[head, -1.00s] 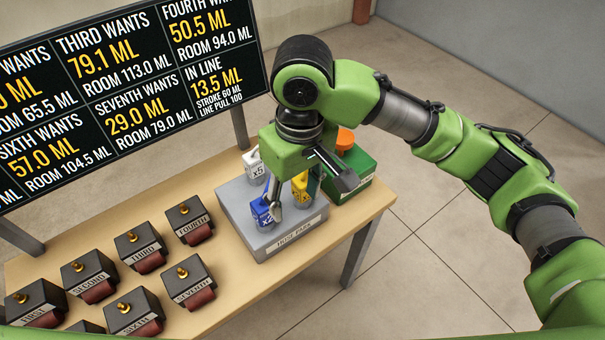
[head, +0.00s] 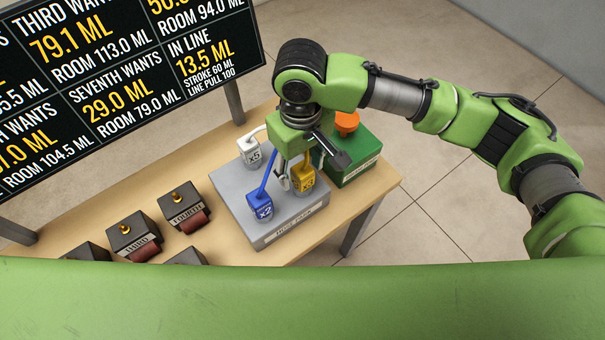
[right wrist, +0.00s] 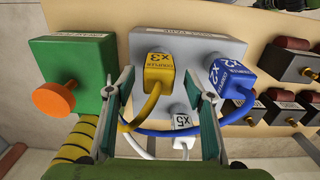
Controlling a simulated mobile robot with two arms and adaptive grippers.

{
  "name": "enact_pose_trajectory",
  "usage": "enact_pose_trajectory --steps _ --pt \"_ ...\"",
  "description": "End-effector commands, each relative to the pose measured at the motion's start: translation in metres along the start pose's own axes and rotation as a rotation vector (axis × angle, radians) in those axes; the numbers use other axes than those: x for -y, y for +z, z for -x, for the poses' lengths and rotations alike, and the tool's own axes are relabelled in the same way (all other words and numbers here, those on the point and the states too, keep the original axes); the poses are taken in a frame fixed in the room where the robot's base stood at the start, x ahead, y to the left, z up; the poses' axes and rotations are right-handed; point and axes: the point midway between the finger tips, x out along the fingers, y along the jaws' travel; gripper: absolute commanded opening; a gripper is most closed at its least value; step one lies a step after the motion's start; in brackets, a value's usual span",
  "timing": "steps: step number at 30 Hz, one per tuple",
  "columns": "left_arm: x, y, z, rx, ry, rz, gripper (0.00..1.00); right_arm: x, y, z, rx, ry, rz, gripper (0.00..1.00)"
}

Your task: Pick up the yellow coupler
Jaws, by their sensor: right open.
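The yellow coupler (head: 304,180), marked x3, stands on the grey hose park block (head: 285,224). It also shows in the right wrist view (right wrist: 160,76), with a yellow hose bending towards the camera. My right gripper (head: 294,184) is open and low over the block, at the yellow coupler. In the right wrist view its fingers (right wrist: 159,84) lie to the left and right of the yellow coupler; whether either touches it I cannot tell. My left gripper is not in view.
The blue x2 coupler (head: 261,207) stands close by, its hose crossing between my fingers in the wrist view. The white x5 coupler (head: 250,154) is behind it. A green box with an orange knob (head: 354,167) stands right. Dark labelled stands (head: 184,207) are left.

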Motion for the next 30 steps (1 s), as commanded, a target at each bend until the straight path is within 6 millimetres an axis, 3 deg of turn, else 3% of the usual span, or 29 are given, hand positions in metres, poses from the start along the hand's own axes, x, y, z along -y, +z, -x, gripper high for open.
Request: enact_pose_trajectory --steps 3,6,12,19,24,30 --pt "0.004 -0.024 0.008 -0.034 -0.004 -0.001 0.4 -0.001 0.002 -0.013 0.005 0.0 0.0 0.49" --pt "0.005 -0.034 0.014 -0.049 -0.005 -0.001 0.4 -0.003 0.003 -0.028 0.006 0.001 0.0 0.49" --pt "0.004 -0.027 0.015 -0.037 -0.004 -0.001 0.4 -0.003 0.002 -0.049 0.002 0.001 0.001 0.49" --pt "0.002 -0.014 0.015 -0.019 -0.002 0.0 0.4 -0.003 0.002 -0.051 0.001 0.001 0.002 0.49" --pt "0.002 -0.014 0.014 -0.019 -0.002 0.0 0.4 -0.003 0.002 -0.05 0.001 0.001 0.002 0.07" --pt "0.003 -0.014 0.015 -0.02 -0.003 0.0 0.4 -0.003 0.002 -0.05 0.001 0.001 0.002 0.07"
